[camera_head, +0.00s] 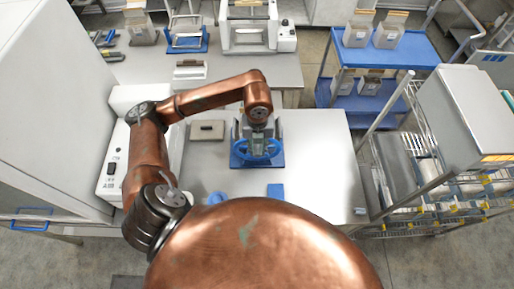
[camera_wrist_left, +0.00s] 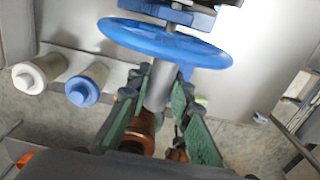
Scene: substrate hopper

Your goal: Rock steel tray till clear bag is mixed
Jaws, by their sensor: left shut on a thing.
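A blue handwheel (camera_head: 257,147) is on a device with a blue base (camera_head: 257,163) at mid-bench. In the left wrist view the wheel (camera_wrist_left: 165,42) has a grey rod-like part (camera_wrist_left: 160,86) extending toward me. My left gripper (camera_head: 257,124) is over this device; in the left wrist view its green-padded fingers (camera_wrist_left: 163,84) are shut on the grey part. A flat grey-brown plate or tray (camera_head: 207,130) lies to the left; I cannot tell if it is the steel tray. Clear bags with tan tops (camera_head: 358,29) stand on the cart. No bag is visible at the device.
A blue cart (camera_head: 408,50) stands at back right, a wire rack (camera_head: 410,180) at right. White-lidded (camera_wrist_left: 38,72) and blue-lidded containers (camera_wrist_left: 86,86) stand near the bench edge. The bench's right side (camera_head: 318,165) is clear.

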